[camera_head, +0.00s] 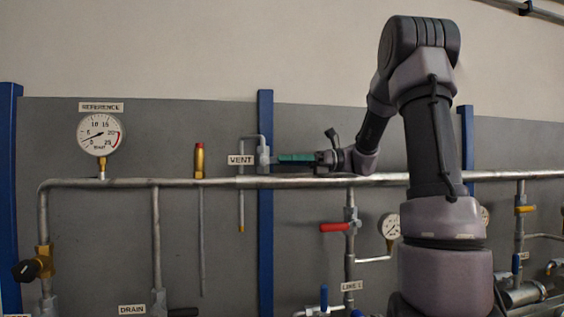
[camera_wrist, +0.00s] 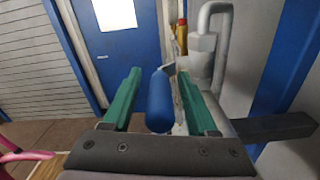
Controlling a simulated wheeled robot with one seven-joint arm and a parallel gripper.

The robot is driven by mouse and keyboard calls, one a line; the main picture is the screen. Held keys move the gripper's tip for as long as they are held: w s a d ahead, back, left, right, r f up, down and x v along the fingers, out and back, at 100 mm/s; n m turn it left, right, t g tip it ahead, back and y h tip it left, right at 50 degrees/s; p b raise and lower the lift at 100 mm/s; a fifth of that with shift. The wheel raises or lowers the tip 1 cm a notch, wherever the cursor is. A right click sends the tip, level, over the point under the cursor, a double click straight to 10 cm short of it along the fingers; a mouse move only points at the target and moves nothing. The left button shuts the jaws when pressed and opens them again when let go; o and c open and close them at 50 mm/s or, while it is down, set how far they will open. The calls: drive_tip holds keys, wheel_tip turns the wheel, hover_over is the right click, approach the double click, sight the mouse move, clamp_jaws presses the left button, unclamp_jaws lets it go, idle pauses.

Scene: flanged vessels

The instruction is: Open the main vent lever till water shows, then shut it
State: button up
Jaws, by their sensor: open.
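The vent valve (camera_head: 263,156) sits on top of the main horizontal pipe, beside the VENT label (camera_head: 241,160). In the wrist view its grey body (camera_wrist: 203,55) is at the upper right. Its blue lever handle (camera_wrist: 160,98) lies between the green fingers of my gripper (camera_wrist: 159,74), which are open with a gap on both sides. In the head view my gripper (camera_head: 296,158) is level just right of the valve and hides the lever. The thin vent outlet tube (camera_head: 241,205) hangs down to a brass tip; no water shows there.
The reference gauge (camera_head: 99,134) and a brass fitting (camera_head: 199,160) stand on the pipe to the left. A red lever (camera_head: 334,227) is below my gripper. A blue post (camera_head: 265,110) rises behind the valve. A blue door (camera_wrist: 120,50) shows in the wrist view.

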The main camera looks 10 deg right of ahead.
drive_tip(key=shift+a, duration=0.55)
drive_tip(key=shift+w, duration=0.15)
clamp_jaws()
drive_tip(key=shift+a+f, duration=0.1)
drive_tip(key=shift+f, duration=0.05)
idle(0.8)
